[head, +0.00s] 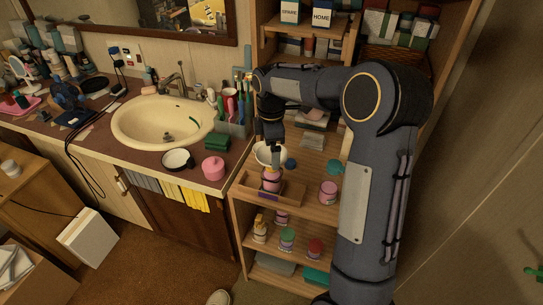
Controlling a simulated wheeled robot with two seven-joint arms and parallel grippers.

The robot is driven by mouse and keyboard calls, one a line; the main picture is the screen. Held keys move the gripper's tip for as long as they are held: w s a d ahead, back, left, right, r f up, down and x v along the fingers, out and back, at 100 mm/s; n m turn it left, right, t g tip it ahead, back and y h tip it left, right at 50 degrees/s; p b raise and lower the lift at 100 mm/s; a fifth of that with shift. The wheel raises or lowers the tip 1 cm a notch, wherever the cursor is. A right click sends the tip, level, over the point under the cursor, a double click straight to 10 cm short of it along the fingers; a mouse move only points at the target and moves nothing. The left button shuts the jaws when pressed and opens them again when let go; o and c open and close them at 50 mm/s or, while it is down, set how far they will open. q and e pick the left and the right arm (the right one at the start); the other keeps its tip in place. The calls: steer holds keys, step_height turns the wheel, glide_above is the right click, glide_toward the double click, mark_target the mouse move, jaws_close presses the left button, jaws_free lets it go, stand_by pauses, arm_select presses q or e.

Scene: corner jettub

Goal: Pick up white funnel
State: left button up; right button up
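A white, round-rimmed object that looks like the funnel (262,151) sits on the wooden shelf unit, just right of the sink counter. My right gripper (275,158) points down right at it and hides part of it. I cannot tell whether the fingers touch it or are open or shut. A pink jar (271,181) stands just below the fingertips in the picture, in a small wooden tray (291,191). My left gripper is not in view.
A teal item (334,167), a small blue item (291,164) and another pink jar (328,192) are close to the right. The counter holds a sink (160,122), a pink pot (213,168) and toothbrush-like items. Lower shelves (270,247) hold several jars.

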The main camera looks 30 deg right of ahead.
steer(key=c, duration=0.4)
steer(key=shift+c, duration=0.2)
steer(key=shift+r, duration=0.55)
step_height(320, 180, up, 2)
steer(key=shift+r, duration=0.2)
steer(key=s+a+r+b, duration=0.2)
steer(key=s+a+r, duration=0.5)
steer(key=s+r, duration=0.2)
steer(key=s, duration=0.2)
steer(key=shift+s+a+r, duration=0.25)
steer(key=shift+s+a, duration=0.1)
steer(key=shift+a, duration=0.05)
